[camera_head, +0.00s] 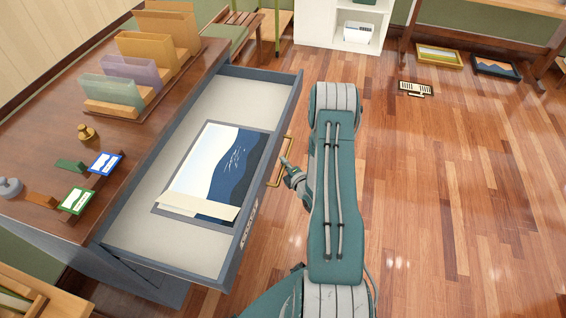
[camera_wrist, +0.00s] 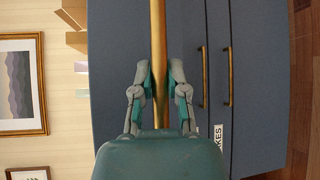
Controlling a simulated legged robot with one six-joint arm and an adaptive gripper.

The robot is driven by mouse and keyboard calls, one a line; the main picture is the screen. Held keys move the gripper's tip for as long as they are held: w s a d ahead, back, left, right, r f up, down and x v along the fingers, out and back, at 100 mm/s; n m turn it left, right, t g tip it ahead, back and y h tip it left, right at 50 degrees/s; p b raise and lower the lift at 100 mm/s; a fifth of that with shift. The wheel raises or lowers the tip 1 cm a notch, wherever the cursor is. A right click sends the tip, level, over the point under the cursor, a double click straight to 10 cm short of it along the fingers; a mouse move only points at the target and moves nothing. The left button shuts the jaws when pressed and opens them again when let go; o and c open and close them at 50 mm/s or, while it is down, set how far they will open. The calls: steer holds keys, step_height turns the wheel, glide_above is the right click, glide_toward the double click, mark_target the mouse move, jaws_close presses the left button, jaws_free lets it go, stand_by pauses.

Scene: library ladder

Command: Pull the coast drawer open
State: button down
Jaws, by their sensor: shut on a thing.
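The coast drawer (camera_head: 292,92) is pulled well out of the wooden-topped cabinet in the head view. A blue-and-white coast picture and a cream strip lie inside it. Its front has a white label (camera_head: 249,222), too slanted to read surely, and a brass bar handle (camera_head: 274,181). My gripper (camera_head: 286,163) is at this handle. In the wrist view the handle (camera_wrist: 158,30) runs between the two fingers of my gripper (camera_wrist: 160,78), which are shut on it. My arm hides part of the floor beside the drawer.
The cabinet top (camera_head: 40,145) holds coloured upright folders (camera_head: 131,77), a brass knob-like piece (camera_head: 87,132) and small framed cards (camera_head: 105,163). The wrist view shows other drawers with brass handles (camera_wrist: 227,75). Open wooden floor (camera_head: 450,200) lies to the right.

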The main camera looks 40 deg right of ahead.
steer(key=shift+s+f, duration=0.1)
steer(key=shift+f, duration=0.15)
steer(key=c, duration=0.7)
jaws_free()
steer(key=shift+o, duration=0.3)
steer(key=shift+r, duration=0.1)
steer(key=s+a+r, duration=0.1)
steer(key=s, duration=1)
steer(key=shift+s+a+r, duration=0.25)
steer(key=shift+r, duration=0.05)
